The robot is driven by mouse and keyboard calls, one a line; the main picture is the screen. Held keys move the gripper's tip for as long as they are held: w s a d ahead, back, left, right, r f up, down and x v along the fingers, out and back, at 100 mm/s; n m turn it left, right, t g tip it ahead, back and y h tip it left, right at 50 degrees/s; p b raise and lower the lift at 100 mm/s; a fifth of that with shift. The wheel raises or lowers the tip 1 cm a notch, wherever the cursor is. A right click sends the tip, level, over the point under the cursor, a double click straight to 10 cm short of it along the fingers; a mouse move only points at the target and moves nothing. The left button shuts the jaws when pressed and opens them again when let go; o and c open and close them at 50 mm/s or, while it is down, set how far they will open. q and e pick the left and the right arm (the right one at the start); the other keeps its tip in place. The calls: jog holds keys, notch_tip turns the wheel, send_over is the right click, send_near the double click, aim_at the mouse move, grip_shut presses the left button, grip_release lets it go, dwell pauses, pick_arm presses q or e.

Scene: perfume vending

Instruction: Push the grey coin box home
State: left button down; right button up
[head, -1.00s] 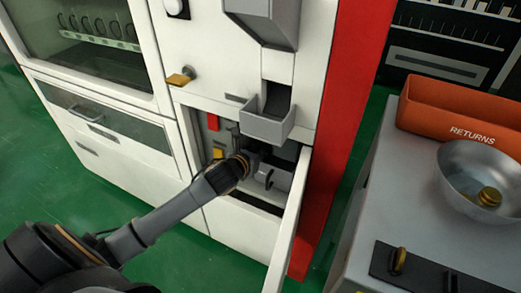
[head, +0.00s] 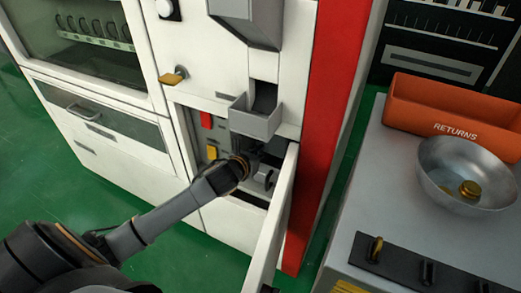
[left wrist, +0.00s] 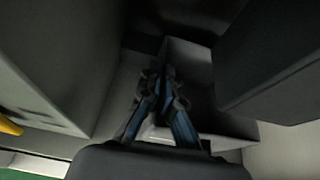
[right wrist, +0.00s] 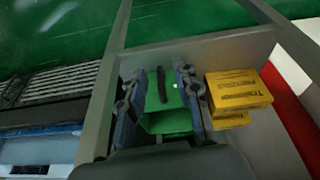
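The grey coin box (head: 265,178) sits low inside the open compartment of the white vending machine, with a dark handle on its front. My left gripper (head: 248,162) reaches into the compartment right by it and hides part of it. In the left wrist view, the fingers (left wrist: 163,76) are closed together with nothing visible between them. A grey open-topped box (left wrist: 190,60) lies just beyond the tips; whether they touch it I cannot tell.
The open compartment door (head: 270,235) stands just right of the box. A grey chute cup (head: 257,120) hangs above. A grey counter (head: 375,190) at right holds an orange returns bin (head: 445,110) and a metal bowl (head: 440,165). Yellow boxes (right wrist: 238,90) show near my right gripper.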

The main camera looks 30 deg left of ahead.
pick_arm(q)
jog(key=c, duration=1.9)
grip_release()
jog(key=shift+a, duration=0.1)
jog(key=o, duration=0.5)
jog(key=shift+c, duration=0.2)
jog(key=v, duration=1.2)
jog(key=shift+f, duration=0.1)
